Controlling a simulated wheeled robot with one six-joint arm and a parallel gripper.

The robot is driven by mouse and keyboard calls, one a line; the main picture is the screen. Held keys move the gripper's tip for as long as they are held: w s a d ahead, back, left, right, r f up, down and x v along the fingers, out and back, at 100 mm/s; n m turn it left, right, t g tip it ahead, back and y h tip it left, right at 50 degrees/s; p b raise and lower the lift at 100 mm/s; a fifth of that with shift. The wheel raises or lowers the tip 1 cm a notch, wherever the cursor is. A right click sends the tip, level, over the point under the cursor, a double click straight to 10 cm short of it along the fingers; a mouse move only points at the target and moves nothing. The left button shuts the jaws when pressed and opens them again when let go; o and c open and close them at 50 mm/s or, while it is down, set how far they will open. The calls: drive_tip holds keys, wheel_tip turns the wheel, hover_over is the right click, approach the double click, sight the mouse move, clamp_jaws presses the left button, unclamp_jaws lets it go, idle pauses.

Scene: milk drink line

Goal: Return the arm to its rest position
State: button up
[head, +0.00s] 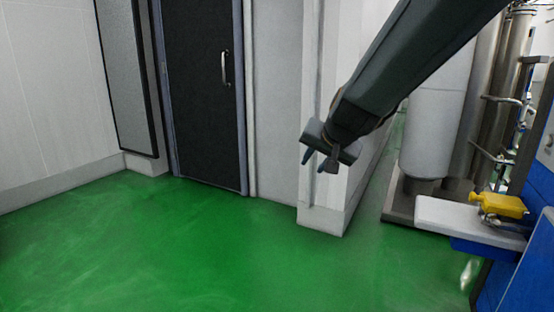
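My arm reaches in from the upper right of the head view. My gripper (318,162) is at its lower end, near the middle of the picture, pointing down and to the left. Two short dark fingers show with a gap between them, and nothing is seen between them. The gripper is in the air, in front of a white wall end in the picture. It appears to touch nothing. The arm's base and upper links are out of view.
A dark door (205,100) stands in the back wall. A green floor (150,245) is clear at left and centre. At right are steel pipes (490,90), a large pale cylinder (437,110) and a white ledge (462,220) holding a yellow part (498,205).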

drive_tip(key=s+a+f+n+g, duration=0.2)
drive_tip(key=s+f, duration=0.1)
drive_tip(key=s, duration=0.5)
drive_tip(key=s+a+f+n+g, duration=0.2)
drive_tip(key=s+f+g, duration=0.1)
drive_tip(key=s, duration=0.6)
drive_tip(key=s+d+f+n+g+h+p, duration=0.1)
drive_tip(key=s+d+f+n+g, duration=0.1)
drive_tip(key=s, duration=0.7)
drive_tip(key=s+d+f+n+g, duration=0.2)
drive_tip(key=s, duration=0.7)
drive_tip(key=d+r+m+h+p, duration=0.1)
drive_tip(key=d+r+m+p, duration=0.2)
drive_tip(key=d+r+p, duration=0.6)
wheel_tip(320, 180, up, 2)
drive_tip(key=p, duration=1)
drive_tip(key=shift+d+m, duration=0.15)
drive_tip(key=shift+m, duration=0.15)
